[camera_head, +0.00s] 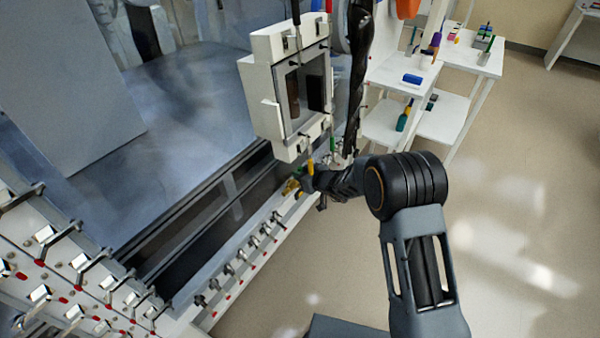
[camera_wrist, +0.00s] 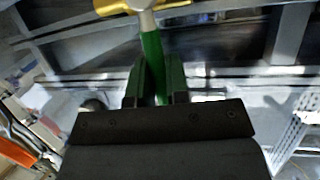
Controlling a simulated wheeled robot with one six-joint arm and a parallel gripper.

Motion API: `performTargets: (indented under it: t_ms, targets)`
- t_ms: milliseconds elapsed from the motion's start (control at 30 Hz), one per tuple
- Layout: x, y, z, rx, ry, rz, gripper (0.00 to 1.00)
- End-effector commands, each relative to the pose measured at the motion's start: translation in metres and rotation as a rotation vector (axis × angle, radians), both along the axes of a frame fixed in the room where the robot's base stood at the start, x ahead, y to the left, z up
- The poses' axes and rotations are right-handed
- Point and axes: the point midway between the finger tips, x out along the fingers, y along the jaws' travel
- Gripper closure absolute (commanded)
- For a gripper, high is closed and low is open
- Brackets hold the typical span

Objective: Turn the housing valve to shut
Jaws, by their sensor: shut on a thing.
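The housing valve shows in the wrist view as a brass-yellow body (camera_wrist: 120,6) with a silver hub (camera_wrist: 146,20) and a green lever handle (camera_wrist: 151,48). My gripper (camera_wrist: 154,80) is shut on this green handle, with one finger on each side of it. The lower end of the handle is hidden between the fingers. The handle runs nearly straight down from the hub in that view. In the head view, my gripper (camera_head: 306,182) is at the brass valve body (camera_head: 290,187), on the front edge below the white-framed box; the handle is too small there to judge its angle.
A white-framed box with a window (camera_head: 288,85) stands just above my gripper. A row of small metal levers (camera_head: 245,257) lines the front ledge to the left. White shelves with bottles (camera_head: 402,122) stand behind at the right. The floor (camera_head: 520,190) on the right is clear.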

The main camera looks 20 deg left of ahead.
Motion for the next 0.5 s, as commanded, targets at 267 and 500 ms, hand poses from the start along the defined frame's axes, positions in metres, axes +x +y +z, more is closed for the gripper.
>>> performTargets:
  t_ms: [267, 500]
  targets:
    - [0.0020, 0.0001, 0.0030, 0.007, -0.002, -0.005, 0.82]
    - [0.0014, -0.0005, 0.0015, 0.004, -0.001, -0.004, 0.59]
